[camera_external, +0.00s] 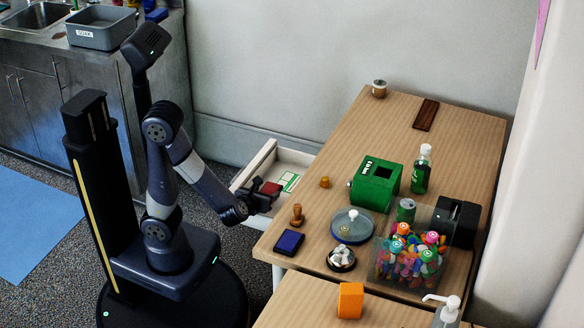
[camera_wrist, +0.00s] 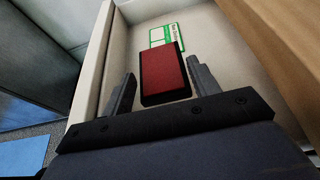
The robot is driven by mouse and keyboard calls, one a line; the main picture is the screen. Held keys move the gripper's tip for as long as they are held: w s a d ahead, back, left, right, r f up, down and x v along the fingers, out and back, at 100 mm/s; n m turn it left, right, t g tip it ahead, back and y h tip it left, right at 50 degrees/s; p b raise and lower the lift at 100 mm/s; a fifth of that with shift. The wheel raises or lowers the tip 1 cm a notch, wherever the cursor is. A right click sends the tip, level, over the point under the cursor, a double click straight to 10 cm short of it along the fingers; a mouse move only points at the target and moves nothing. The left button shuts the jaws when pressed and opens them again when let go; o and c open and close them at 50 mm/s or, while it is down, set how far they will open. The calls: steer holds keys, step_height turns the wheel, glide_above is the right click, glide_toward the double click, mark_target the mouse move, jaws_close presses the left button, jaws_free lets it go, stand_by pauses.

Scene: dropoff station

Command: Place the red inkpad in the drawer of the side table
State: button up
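The red inkpad (camera_wrist: 163,74) has a red top and black sides. In the wrist view it is inside the pulled-out drawer (camera_wrist: 118,50), between my gripper's (camera_wrist: 160,75) fingers. A narrow gap shows beside each finger, so my gripper looks open around it. In the external view the inkpad (camera_external: 271,188) shows at my gripper (camera_external: 264,192), over the open drawer (camera_external: 293,158) of the wooden side table (camera_external: 335,130). Whether the inkpad rests on the drawer floor or is slightly above it is hard to tell.
A green and white card (camera_external: 290,182) lies in the drawer. On the table near the drawer are a blue inkpad (camera_external: 289,241), a wooden stamp (camera_external: 297,215) and a green box (camera_external: 376,184). A clear bin (camera_external: 384,270) of colourful items stands farther right.

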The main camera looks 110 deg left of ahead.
steer(key=o, duration=0.4)
steer(key=shift+s+d+f, duration=0.1)
steer(key=shift+s+f, duration=0.1)
steer(key=shift+f, duration=0.35)
steer(key=shift+r+p, duration=0.5)
steer(key=shift+r, duration=0.1)
steer(key=shift+w+d+r, duration=0.15)
steer(key=shift+d+r, duration=0.05)
steer(key=p+v, duration=0.4)
steer(key=v, duration=0.7)
steer(key=shift+d+r, duration=0.15)
steer(key=shift+r, duration=0.15)
steer(key=shift+o, duration=0.2)
